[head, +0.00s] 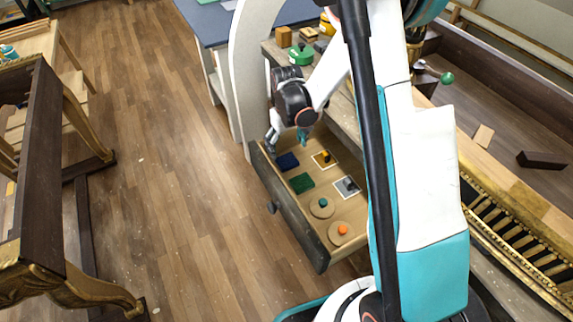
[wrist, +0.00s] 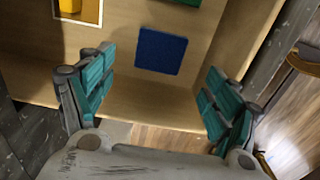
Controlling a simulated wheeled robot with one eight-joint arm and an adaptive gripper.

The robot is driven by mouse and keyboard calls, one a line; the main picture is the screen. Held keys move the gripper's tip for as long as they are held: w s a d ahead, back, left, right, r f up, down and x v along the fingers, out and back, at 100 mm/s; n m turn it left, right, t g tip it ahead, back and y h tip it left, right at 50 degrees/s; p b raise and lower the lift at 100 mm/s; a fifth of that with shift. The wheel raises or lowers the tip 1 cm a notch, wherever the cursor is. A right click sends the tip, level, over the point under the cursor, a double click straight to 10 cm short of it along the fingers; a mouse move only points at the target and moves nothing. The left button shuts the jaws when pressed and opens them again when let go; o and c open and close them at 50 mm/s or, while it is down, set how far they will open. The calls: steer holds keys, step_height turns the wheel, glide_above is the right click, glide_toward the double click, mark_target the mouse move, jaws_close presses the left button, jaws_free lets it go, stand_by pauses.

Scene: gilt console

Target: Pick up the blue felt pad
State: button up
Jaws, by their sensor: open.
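The blue felt pad (head: 287,161) is a small dark blue square lying flat in the open wooden drawer (head: 322,252), near one end. In the wrist view the pad (wrist: 161,51) lies just beyond my fingertips, roughly midway between them sideways. My gripper (wrist: 158,82) is open and empty, its two teal-padded fingers wide apart on either side. In the head view my gripper (head: 288,142) hangs over the same end of the drawer, close to the pad, and nothing is held.
A green pad (head: 302,183) lies beside the blue one. White-outlined squares holding a yellow piece (head: 326,156) and a grey piece (head: 348,184), and round wooden discs with a teal knob (head: 323,203) and an orange knob (head: 343,229), share the drawer. Drawer walls surround them.

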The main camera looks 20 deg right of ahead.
mark_target(287, 161)
steer(key=shift+f+b, duration=1.25)
steer(key=shift+f, duration=2.15)
steer(key=shift+r, duration=0.1)
steer(key=shift+c, duration=0.6)
steer(key=c, duration=0.8)
